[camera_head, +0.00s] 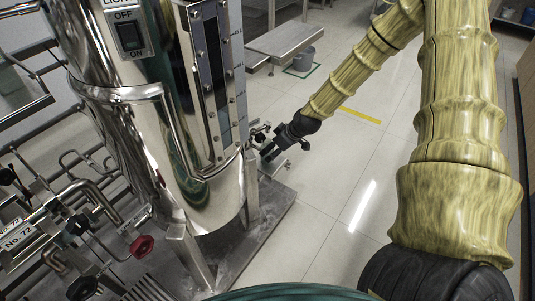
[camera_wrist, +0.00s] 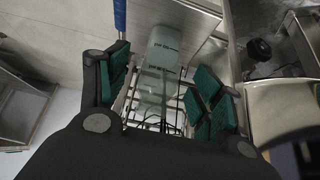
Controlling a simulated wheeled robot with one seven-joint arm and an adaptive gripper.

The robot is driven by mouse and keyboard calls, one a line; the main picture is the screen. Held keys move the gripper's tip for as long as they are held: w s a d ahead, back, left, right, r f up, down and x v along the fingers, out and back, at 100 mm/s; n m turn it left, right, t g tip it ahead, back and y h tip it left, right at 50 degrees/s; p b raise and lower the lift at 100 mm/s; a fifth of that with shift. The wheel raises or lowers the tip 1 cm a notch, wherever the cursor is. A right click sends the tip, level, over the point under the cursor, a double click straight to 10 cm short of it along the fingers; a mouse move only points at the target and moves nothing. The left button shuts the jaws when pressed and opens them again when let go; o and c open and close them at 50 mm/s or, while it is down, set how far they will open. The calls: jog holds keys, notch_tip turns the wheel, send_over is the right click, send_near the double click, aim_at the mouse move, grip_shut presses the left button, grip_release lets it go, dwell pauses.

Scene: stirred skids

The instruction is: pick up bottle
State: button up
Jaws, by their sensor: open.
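My gripper (camera_head: 270,147) is low beside the steel tank, at the end of my arm, and it is small in the head view. In the wrist view my gripper (camera_wrist: 165,98) is open, with green-padded fingers apart on the left and right. Between and beyond them stands a pale, see-through greenish object (camera_wrist: 158,72) with dark lettering, which may be the bottle. Its lower part is hard to make out among thin wires or bars. I cannot tell its distance, and no contact with the fingers is visible. I cannot make out a bottle in the head view.
A shiny steel tank (camera_head: 175,150) with a switch plate stands close left of my gripper on a grey base plate (camera_head: 262,225). Pipes and a red valve knob (camera_head: 141,245) are at lower left. The tiled floor at centre is clear.

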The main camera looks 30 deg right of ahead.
jog(key=shift+b+x, duration=1)
jog(key=shift+x, duration=1.6)
jog(key=c, duration=1.2)
jog(key=shift+r, duration=0.1)
jog(key=shift+c, duration=0.2)
